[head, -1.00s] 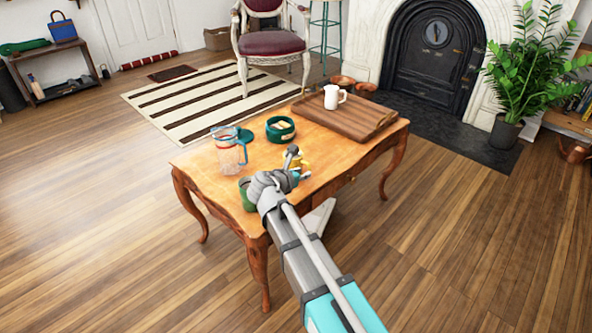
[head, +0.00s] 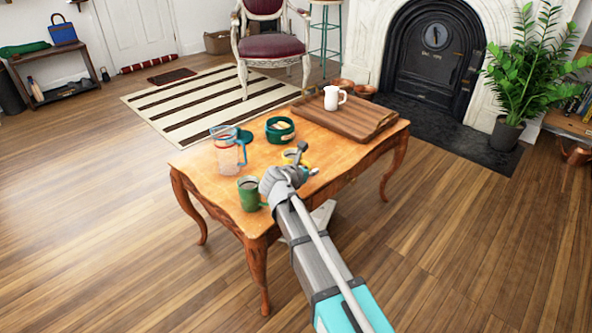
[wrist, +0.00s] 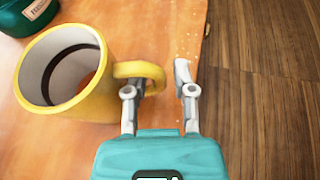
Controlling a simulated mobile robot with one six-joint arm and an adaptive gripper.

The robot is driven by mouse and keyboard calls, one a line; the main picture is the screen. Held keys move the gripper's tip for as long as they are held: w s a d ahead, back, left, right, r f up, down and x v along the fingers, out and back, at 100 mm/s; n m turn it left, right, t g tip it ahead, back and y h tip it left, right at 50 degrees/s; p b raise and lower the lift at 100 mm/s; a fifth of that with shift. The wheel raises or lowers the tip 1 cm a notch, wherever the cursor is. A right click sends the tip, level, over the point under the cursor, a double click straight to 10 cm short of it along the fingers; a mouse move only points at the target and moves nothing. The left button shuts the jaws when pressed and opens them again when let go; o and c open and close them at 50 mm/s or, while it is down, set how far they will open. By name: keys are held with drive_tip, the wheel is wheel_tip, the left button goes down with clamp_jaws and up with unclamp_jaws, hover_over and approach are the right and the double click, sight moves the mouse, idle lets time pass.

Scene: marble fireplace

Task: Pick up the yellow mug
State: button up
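The yellow mug (wrist: 98,98) stands on the wooden table, large at the left of the wrist view, its handle pointing right towards my gripper. My gripper (wrist: 157,80) is open. Its left finger is at the mug's handle and overlaps it in the picture; its right finger is to the right of the handle, with a gap between. I cannot tell whether the left finger touches the handle. In the head view my wrist hides most of the gripper.
On the wooden table (head: 200,165) are a green mug (head: 249,194), a clear pitcher (head: 228,155), a green container (head: 280,130) and a wooden tray (head: 345,118) with a white pitcher (head: 333,98). The table's edge is close to the gripper's right.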

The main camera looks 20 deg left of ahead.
idle(0.3)
clamp_jaws()
drive_tip(key=shift+r, duration=0.1)
idle(0.4)
wheel_tip(320, 180, up, 3)
drive_tip(key=p, duration=0.3)
drive_tip(key=s+d+r+p, duration=0.6)
drive_tip(key=d+r+p, duration=0.3)
drive_tip(key=d, duration=0.3)
drive_tip(key=shift+s+d+r+p, duration=0.25)
drive_tip(key=shift+r+p, duration=0.15)
drive_tip(key=shift+p, duration=0.15)
drive_tip(key=shift+a, duration=0.1)
idle(0.3)
